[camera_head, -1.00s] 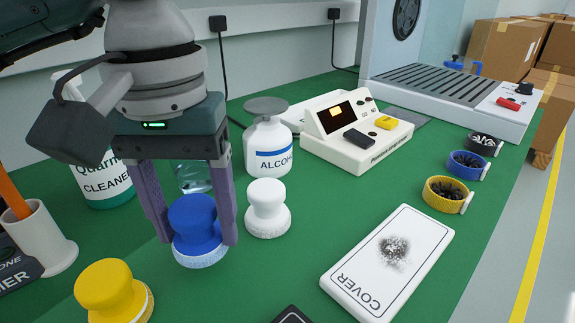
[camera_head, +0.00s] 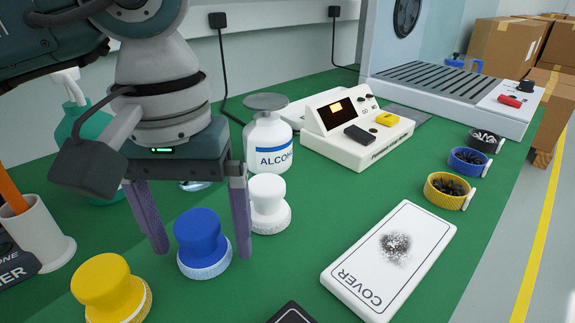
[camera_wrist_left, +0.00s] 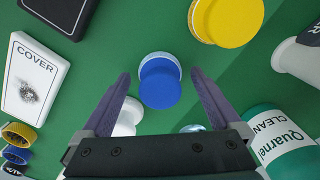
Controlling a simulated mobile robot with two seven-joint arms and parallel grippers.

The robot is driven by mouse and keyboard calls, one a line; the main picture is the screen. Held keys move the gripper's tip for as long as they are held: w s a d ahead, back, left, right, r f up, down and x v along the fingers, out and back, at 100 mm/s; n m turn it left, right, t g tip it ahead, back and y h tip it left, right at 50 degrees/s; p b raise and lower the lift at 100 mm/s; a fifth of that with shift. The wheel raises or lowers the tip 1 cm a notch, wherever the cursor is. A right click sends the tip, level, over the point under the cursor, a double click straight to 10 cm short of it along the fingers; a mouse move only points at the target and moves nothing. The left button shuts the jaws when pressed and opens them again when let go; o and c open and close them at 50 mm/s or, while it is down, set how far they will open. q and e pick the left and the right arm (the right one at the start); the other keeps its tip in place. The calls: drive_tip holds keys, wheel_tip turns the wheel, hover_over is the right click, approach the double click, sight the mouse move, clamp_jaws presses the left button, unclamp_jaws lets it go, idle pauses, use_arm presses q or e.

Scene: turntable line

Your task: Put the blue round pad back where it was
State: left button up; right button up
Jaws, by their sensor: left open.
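The blue round pad (camera_head: 202,243) stands upright on the green bench, between a yellow round pad (camera_head: 111,289) and a white round pad (camera_head: 268,204). My left gripper (camera_head: 203,252) is open, with one purple finger on each side of the blue pad and gaps between fingers and pad. In the left wrist view the blue pad (camera_wrist_left: 160,82) lies ahead, between the spread fingertips. The right finger partly overlaps the white pad in the head view. My right gripper is not in view.
A white cover (camera_head: 388,262) with a dark smudge lies to the right. An alcohol bottle (camera_head: 268,140) and a white meter (camera_head: 355,130) stand behind. A green cleaner bottle (camera_wrist_left: 284,140) and a pen cup (camera_head: 37,238) are at the left. Bare bench lies before the meter.

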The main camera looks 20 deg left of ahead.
sight(195, 223)
use_arm(q)
wheel_tip(195, 223, up, 12)
drive_tip(key=p, duration=0.1)
drive_tip(key=shift+r, duration=0.2)
idle(0.3)
